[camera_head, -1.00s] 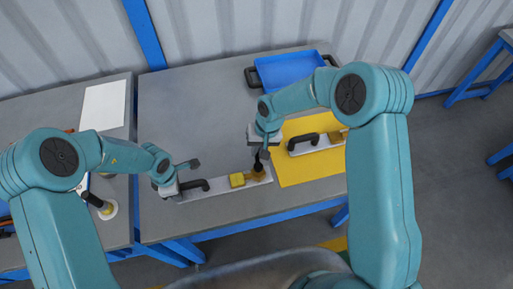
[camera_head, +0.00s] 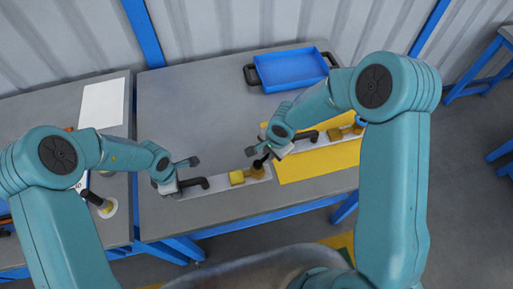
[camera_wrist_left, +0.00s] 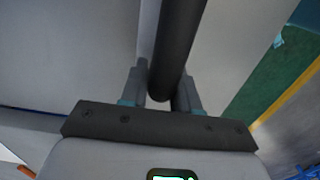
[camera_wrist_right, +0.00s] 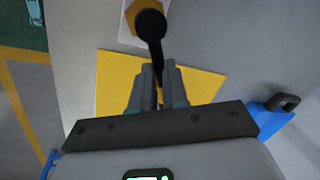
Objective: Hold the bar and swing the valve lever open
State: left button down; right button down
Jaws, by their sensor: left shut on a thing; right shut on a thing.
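My right gripper (camera_head: 268,155) is shut on the black valve lever (camera_head: 261,161). In the right wrist view the lever (camera_wrist_right: 152,40) runs from its round pivot over the brass hex body (camera_wrist_right: 130,20) down between the fingers. The lever's gripped end is partly hidden.
A second plate with a black handle (camera_head: 306,137) lies on a yellow mat (camera_head: 318,165) close to my right gripper. A blue tray (camera_head: 291,69) stands at the back. The middle of the grey table (camera_head: 195,110) is clear.

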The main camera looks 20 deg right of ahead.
pick_arm(q)
jog(key=shift+s+f, duration=0.15)
pick_arm(e)
jog(key=m, duration=0.1)
jog(key=s+m, duration=0.1)
jog(key=m, duration=0.1)
jog(key=s+m+h, duration=0.1)
jog(key=m, duration=0.1)
jog(key=shift+d, duration=0.25)
jog(key=shift+s+m, duration=0.1)
jog(key=shift+m, duration=0.3)
jog(key=c, duration=1.1)
grip_release()
jog(key=r, duration=0.4)
jog(key=s+r, duration=0.1)
jog(key=r, duration=0.3)
jog(key=s+r, duration=0.1)
jog(key=r, duration=0.3)
jog(key=shift+s, duration=0.25)
